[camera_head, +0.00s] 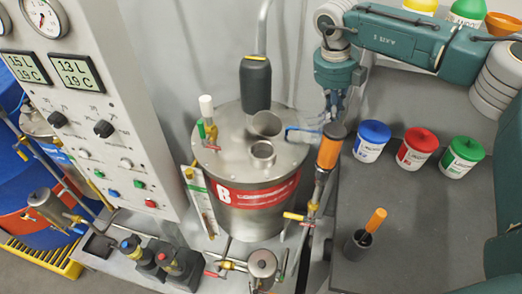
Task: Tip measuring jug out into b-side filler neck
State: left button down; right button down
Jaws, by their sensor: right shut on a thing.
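The B tank (229,191), a steel vessel with a red band marked B, stands in the middle. On its lid is a short, round, open filler neck (262,152), with a round steel piece (265,124) just behind it. My right gripper (333,106) points down at the lid's right, shut on what looks like the measuring jug (301,134). The jug is pale and clear with some blue, and its left end reaches over the lid's right edge, right of the neck. Its tilt and contents are hard to make out. My left gripper is out of view.
A dark cylinder (256,84) on a pipe rises behind the neck. An orange-topped upright (331,146) stands close below the gripper. Blue (370,146), red (416,149) and green-lidded tubs (460,157) sit on the grey bench (420,235). The gauge panel (95,110) is left.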

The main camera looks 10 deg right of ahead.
notch_tip(320, 180, up, 6)
jog(key=y+p, duration=0.2)
jog(key=p, duration=0.3)
jog(key=shift+d+g, duration=0.15)
jog(key=shift+g, duration=0.25)
jog(key=shift+w+r+p, duration=0.1)
jog(key=shift+r+p, duration=0.5)
jog(key=shift+p, duration=0.2)
